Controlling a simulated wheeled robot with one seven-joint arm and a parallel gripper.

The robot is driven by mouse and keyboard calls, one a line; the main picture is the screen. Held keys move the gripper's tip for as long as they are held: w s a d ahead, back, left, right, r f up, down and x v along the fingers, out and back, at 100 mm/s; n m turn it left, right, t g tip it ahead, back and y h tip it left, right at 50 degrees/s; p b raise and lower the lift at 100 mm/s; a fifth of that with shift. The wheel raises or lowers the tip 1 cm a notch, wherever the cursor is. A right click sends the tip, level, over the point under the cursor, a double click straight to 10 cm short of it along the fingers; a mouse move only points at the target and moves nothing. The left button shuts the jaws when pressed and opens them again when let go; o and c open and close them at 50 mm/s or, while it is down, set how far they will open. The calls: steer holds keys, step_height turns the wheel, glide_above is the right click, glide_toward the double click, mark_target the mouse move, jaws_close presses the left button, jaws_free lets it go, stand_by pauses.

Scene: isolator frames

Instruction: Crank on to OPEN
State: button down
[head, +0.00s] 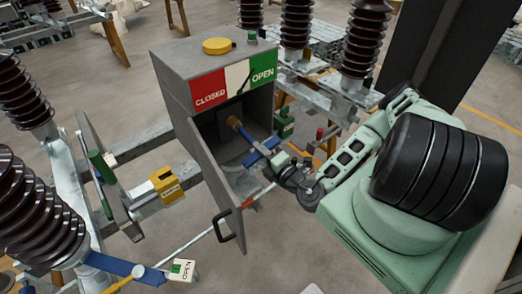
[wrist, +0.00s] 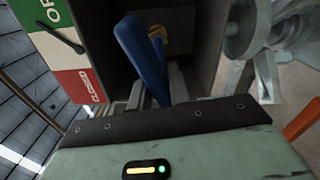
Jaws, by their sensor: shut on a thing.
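The grey drive box (head: 205,75) stands with its door open, under a label reading CLOSED in red and OPEN in green (head: 263,68). A dark pointer (head: 242,86) lies on the white band, near the green. Inside, a blue crank (head: 262,151) reaches out from a brass-coloured hub (head: 234,122). My gripper (head: 280,162) is shut on the crank's outer end at the box mouth. In the wrist view the blue crank (wrist: 140,50) runs down behind the dark edge of my gripper, and its gripped end is hidden.
The open door (head: 215,185) with its black handle (head: 230,228) hangs to the left of my gripper. A yellow padlock-like block (head: 167,185) and ribbed brown insulators (head: 365,35) stand around the box. A steel rail (head: 330,85) runs behind my arm.

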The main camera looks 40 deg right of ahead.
steer(key=m, duration=0.5)
steer(key=shift+a+r+m+p, duration=0.2)
steer(key=shift+r+m+p, duration=0.15)
steer(key=shift+r+m, duration=0.05)
steer(key=c, duration=1)
jaws_free()
steer(key=shift+c, duration=0.2)
steer(key=shift+f, duration=0.1)
steer(key=o, duration=0.6)
steer(key=shift+c, duration=0.2)
steer(key=shift+s+d+f, duration=0.1)
steer(key=shift+s, duration=0.1)
steer(key=s+b, duration=0.2)
steer(key=s, duration=1.5)
steer(key=shift+d, duration=0.35)
